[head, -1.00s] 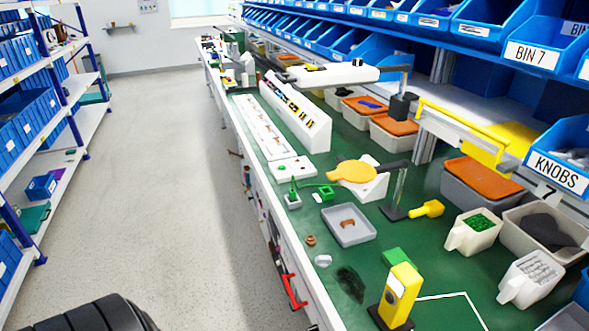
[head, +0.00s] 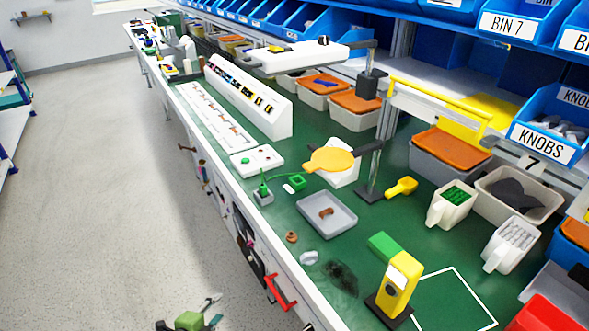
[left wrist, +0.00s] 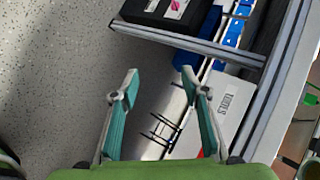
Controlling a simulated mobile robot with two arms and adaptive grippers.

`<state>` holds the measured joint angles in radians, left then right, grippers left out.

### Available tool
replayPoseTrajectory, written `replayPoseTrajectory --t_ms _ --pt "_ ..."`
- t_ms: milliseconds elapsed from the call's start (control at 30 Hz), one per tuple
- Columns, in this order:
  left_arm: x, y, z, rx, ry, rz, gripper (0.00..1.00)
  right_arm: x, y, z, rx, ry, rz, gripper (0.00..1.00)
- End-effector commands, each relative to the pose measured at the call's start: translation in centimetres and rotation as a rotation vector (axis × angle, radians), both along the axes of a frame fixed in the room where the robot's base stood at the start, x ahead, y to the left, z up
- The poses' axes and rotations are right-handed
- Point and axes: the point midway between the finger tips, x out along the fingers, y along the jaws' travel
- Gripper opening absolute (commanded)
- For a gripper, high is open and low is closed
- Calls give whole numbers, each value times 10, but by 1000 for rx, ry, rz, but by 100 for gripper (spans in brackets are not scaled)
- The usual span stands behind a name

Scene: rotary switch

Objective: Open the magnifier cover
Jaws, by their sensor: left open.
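The magnifier cover (head: 330,160) is a round orange-yellow disc with a small tab at its left. It lies flat at the head of the magnifier, whose dark arm (head: 367,150) joins an upright post on the green bench. The lens is hidden, and the disc looks closed over it. My left gripper (head: 214,311) is low at the bottom of the head view, over the floor left of the bench and well apart from the cover. In the left wrist view its two teal-padded fingers (left wrist: 160,76) are spread and empty. My right gripper is not seen.
A grey tray (head: 328,228) and a yellow device (head: 399,283) stand on the bench near the magnifier. A red handle (head: 280,290) sticks out from the bench front. White cups (head: 452,204) and bins fill the right side. The aisle floor (head: 90,200) is clear.

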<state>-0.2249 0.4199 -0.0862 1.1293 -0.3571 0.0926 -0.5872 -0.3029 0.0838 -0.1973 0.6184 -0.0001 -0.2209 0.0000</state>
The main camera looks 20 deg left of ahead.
Motion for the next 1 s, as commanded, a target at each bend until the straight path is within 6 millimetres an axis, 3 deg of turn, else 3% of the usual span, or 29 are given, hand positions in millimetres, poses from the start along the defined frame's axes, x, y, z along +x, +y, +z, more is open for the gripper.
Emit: replayPoseTrajectory --t_ms 33,100,167,200,300,400,500,600,767,1000 --pt "38 9 51 125 -107 -115 42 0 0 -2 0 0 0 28" --pt "78 9 122 319 -250 -279 42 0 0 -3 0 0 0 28" --pt "104 2 186 505 -374 -421 42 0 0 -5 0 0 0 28" --pt "117 -7 229 639 -460 -515 42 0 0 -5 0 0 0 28" --pt "130 -39 320 964 -653 -722 42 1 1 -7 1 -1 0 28" --pt "127 -72 383 1237 -807 -874 42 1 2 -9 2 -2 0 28" --pt "118 -97 419 1427 -909 -969 42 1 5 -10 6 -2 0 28" --pt "112 -110 436 1530 -963 -1017 42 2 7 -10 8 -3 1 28" --pt "115 -118 442 1563 -980 -1029 42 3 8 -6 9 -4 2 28" --pt "140 -135 445 1558 -979 -1023 42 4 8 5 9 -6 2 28"
